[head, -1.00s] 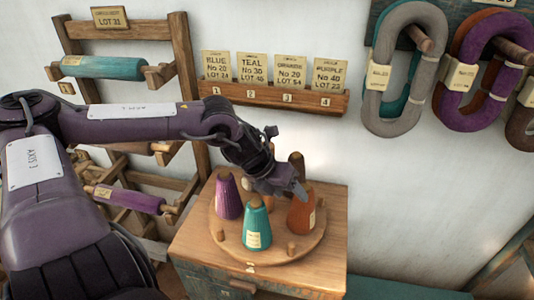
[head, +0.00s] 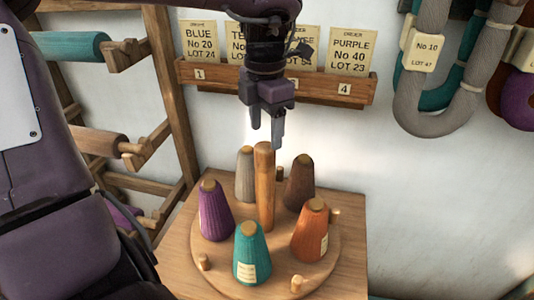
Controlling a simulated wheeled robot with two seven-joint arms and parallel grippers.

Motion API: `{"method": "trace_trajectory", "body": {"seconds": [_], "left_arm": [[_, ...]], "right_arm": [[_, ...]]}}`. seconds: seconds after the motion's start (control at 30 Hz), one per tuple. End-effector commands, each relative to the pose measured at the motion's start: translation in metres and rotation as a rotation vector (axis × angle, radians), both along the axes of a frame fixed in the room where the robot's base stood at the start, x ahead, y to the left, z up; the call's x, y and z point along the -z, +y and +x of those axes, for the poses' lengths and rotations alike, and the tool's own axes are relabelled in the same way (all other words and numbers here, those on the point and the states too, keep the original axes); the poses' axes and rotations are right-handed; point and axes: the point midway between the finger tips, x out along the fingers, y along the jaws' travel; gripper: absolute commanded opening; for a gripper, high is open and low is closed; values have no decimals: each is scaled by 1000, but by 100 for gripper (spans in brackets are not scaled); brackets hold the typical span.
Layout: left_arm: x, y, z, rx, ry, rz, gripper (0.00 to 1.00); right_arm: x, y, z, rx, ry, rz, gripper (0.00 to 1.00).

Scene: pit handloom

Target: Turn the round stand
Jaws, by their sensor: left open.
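The round stand (head: 221,276) is a wooden disc on top of a wooden cabinet, with a tall centre post (head: 265,190) and short pegs (head: 297,283) near its rim. It bears a purple cone (head: 214,212), a teal cone (head: 251,255), an orange cone (head: 309,234), a brown cone (head: 299,185) and a grey cone (head: 245,175), all upright. My left gripper (head: 266,138) points down above the stand, just over and behind the centre post's top, and looks empty. Whether it touches the post is unclear. My right gripper is not in view.
A wooden card rack (head: 277,90) with numbered slots and order cards is on the wall behind my gripper. A wooden frame with rollers (head: 75,46) stands at left. Grey and teal yarn hanks (head: 436,100) hang at upper right. Wall space right of the cabinet is clear.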

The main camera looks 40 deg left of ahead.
Motion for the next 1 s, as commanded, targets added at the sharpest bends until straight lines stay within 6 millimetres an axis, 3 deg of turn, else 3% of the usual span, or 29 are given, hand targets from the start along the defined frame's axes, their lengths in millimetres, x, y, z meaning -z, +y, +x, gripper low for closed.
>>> {"method": "trace_trajectory", "body": {"seconds": [0.13,0.43,0.6,0.87,1.0], "left_arm": [[15,-1,-2,2,8,0,60],[61,-1,-2,1,6,0,60],[74,-1,-1,0,4,0,60],[76,-1,-1,0,3,1,60],[76,-1,-1,0,3,1,43]], "right_arm": [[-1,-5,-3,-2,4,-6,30],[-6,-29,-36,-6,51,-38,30],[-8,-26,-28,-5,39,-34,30],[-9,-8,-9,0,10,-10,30],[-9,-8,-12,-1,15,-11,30]]}}
